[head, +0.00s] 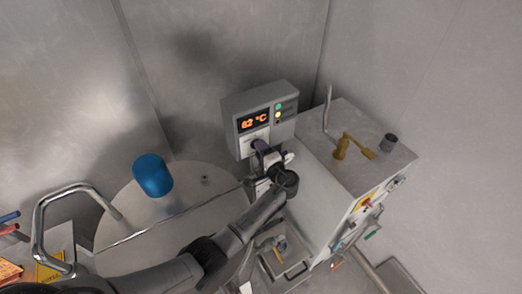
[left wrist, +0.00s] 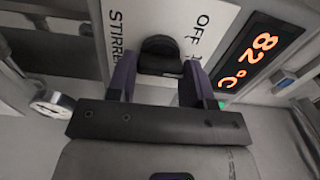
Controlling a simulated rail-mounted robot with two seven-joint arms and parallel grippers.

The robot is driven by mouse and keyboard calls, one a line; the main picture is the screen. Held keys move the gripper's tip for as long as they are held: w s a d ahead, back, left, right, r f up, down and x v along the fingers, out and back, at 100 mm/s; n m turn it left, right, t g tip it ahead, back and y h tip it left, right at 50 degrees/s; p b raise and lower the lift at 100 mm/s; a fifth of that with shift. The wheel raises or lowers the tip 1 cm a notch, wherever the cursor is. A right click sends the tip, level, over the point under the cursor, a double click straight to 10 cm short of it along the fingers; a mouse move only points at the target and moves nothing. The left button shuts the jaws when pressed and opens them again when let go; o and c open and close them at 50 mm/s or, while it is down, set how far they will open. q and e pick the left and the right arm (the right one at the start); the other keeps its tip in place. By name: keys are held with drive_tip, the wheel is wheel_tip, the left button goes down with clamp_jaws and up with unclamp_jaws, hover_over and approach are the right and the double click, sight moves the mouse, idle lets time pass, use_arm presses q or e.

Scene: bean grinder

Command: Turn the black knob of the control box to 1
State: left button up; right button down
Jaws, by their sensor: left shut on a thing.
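The grey control box (head: 262,112) stands against the back wall, with a lit display reading 82 °C. The black knob (left wrist: 160,55) sits on a white label plate (left wrist: 205,22) marked STIRRER and OFF; the mark 1 is not clearly readable. My left gripper (left wrist: 160,80) has its two purple fingers on either side of the knob, shut on it. In the head view my left gripper (head: 259,147) is at the lower front of the box and hides the knob. The knob's exact pointing direction is hard to tell.
A blue cylinder (head: 152,175) stands on the round metal lid (head: 140,215) at left, beside a bent metal handle (head: 40,215). At right, a metal cabinet (head: 365,150) carries a brass valve handle (head: 354,146). Several items hang on its front side.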

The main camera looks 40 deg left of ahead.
idle(0.5)
use_arm(q)
drive_tip(key=o, duration=0.9)
drive_tip(key=shift+d, duration=0.1)
drive_tip(key=shift+b+v, duration=1.9)
drive_tip(key=shift+v, duration=4.95)
